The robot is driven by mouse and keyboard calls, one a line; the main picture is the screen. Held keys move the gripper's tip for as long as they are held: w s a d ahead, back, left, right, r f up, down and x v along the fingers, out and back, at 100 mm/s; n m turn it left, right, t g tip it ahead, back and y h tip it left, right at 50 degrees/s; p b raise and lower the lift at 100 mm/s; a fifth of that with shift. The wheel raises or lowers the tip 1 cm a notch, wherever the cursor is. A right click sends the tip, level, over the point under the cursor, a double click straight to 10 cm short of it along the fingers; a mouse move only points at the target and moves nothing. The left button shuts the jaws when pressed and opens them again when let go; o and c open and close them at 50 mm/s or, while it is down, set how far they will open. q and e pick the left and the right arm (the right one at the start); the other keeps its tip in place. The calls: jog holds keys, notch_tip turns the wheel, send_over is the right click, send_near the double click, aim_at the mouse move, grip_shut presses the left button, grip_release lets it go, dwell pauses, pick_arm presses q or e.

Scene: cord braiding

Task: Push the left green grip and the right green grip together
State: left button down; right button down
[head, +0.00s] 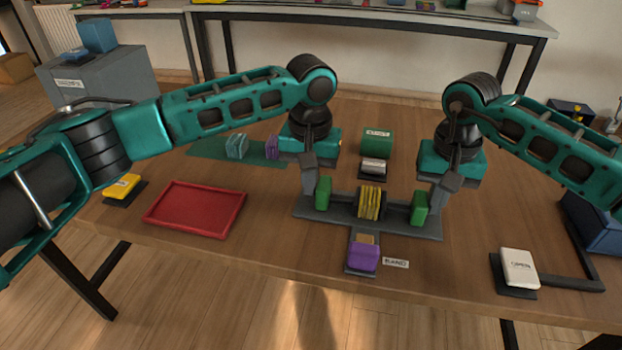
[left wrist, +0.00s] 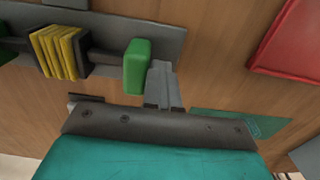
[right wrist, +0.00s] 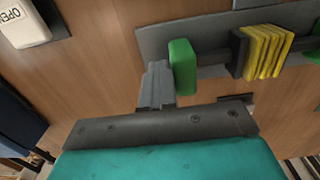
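The left green grip (head: 323,193) and the right green grip (head: 419,208) stand upright at opposite ends of a grey fixture (head: 401,229). A bundle of yellow strands between dark plates (head: 370,202) sits between them, with a gap on each side. My left gripper (head: 309,184) is shut and empty, at the outer side of the left grip; its fingers look against or very near that grip (left wrist: 137,66) in the left wrist view. My right gripper (head: 435,196) is shut and empty, at the outer side of the right grip, also very near or touching it (right wrist: 182,67) in the right wrist view.
A purple block (head: 363,258) sits on the fixture's front arm. A green box (head: 377,144) stands behind. A red tray (head: 152,221) and yellow button (head: 122,187) lie left, a white labelled button (head: 519,267) front right. A green mat (head: 207,149) with small blocks lies back left.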

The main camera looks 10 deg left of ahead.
pick_arm(q)
jog(key=shift+d, duration=0.2)
pick_arm(e)
jog(key=shift+a, duration=0.55)
pick_arm(q)
jog(key=shift+a, duration=0.1)
pick_arm(e)
jog(key=shift+d, duration=0.4)
jog(key=shift+d+r, duration=0.1)
jog(key=shift+r, duration=0.1)
pick_arm(q)
jog(key=shift+a, duration=0.1)
pick_arm(e)
notch_tip(320, 180, up, 7)
jog(key=shift+d+f, duration=0.2)
jog(key=shift+d, duration=0.05)
jog(key=shift+r, duration=0.1)
